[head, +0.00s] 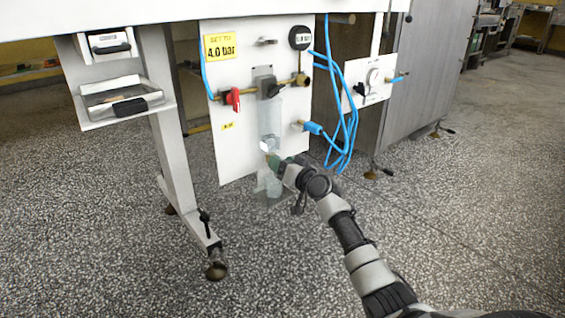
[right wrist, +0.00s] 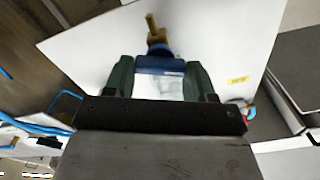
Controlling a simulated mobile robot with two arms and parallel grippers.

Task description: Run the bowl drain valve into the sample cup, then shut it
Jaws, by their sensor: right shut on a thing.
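The clear filter bowl (head: 270,118) hangs upright on the white panel, below a dark valve body. My right gripper (head: 272,158) is at the bowl's lower end. In the right wrist view, its two dark green fingers (right wrist: 161,80) are shut on the blue part of the bowl drain valve (right wrist: 158,62), whose brass spout (right wrist: 154,28) sticks out past them. A see-through, pale vessel, apparently the sample cup (head: 269,188), is below the gripper in the head view. Its contents cannot be made out. My left gripper is out of view.
Blue hoses (head: 347,130) hang to the right of the bowl. A machine leg (head: 172,130) stands left. The speckled floor in front is clear.

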